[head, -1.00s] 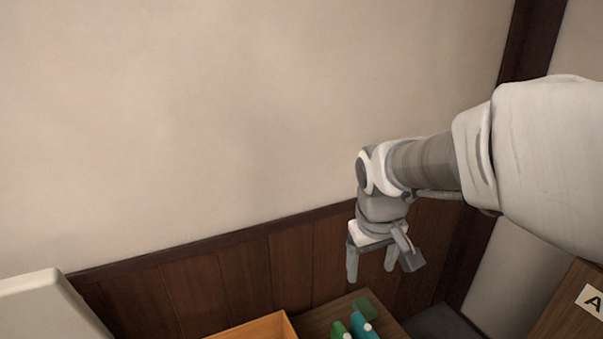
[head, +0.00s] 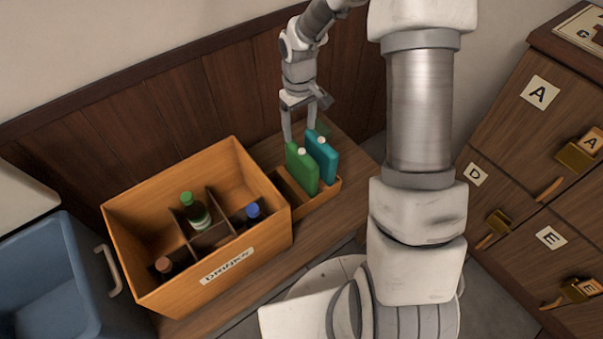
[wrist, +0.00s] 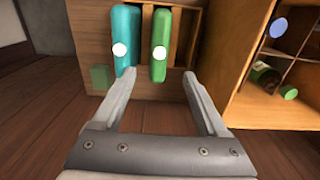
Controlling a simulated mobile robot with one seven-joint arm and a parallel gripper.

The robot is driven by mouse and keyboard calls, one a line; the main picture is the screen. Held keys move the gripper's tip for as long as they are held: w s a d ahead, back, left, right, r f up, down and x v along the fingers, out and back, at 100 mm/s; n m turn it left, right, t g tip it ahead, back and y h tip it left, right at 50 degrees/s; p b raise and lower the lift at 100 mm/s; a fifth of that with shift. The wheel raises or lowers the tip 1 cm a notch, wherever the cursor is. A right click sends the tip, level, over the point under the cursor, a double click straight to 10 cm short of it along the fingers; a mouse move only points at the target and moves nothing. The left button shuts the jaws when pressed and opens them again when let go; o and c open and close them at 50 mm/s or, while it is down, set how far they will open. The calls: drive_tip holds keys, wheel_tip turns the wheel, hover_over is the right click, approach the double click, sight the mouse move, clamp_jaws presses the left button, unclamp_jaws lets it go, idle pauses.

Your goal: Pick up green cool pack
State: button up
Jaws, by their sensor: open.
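The green cool pack (head: 302,171) stands upright in a small wooden rack (head: 322,200), its white cap facing up. In the wrist view the green cool pack (wrist: 159,60) lies between the two fingertips, slightly beyond them. A teal pack (head: 322,157) stands beside it; in the wrist view this teal pack (wrist: 126,30) is close to the left finger. My gripper (head: 299,136) is open and empty above the green pack, pointing down; the wrist view also shows my gripper (wrist: 159,74). I cannot tell whether a finger touches either pack.
An orange drinks crate (head: 160,205) with dividers and several bottles stands left of the rack. A blue bin (head: 45,275) is at the far left. A small dark green block (wrist: 100,77) lies near the teal pack. A lettered wooden cabinet (head: 520,165) is at the right. A wall stands behind.

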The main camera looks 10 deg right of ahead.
sight(300, 151)
wheel_tip(300, 151, down, 8)
drive_tip(key=shift+f+b, duration=0.1)
drive_tip(key=shift+b, duration=1)
drive_tip(key=f, duration=0.1)
drive_tip(key=f+b, duration=0.1)
drive_tip(key=f, duration=0.1)
drive_tip(key=f+b, duration=0.1)
drive_tip(key=f, duration=0.1)
drive_tip(key=shift+s+d, duration=0.25)
drive_tip(key=shift+s, duration=0.1)
clamp_jaws()
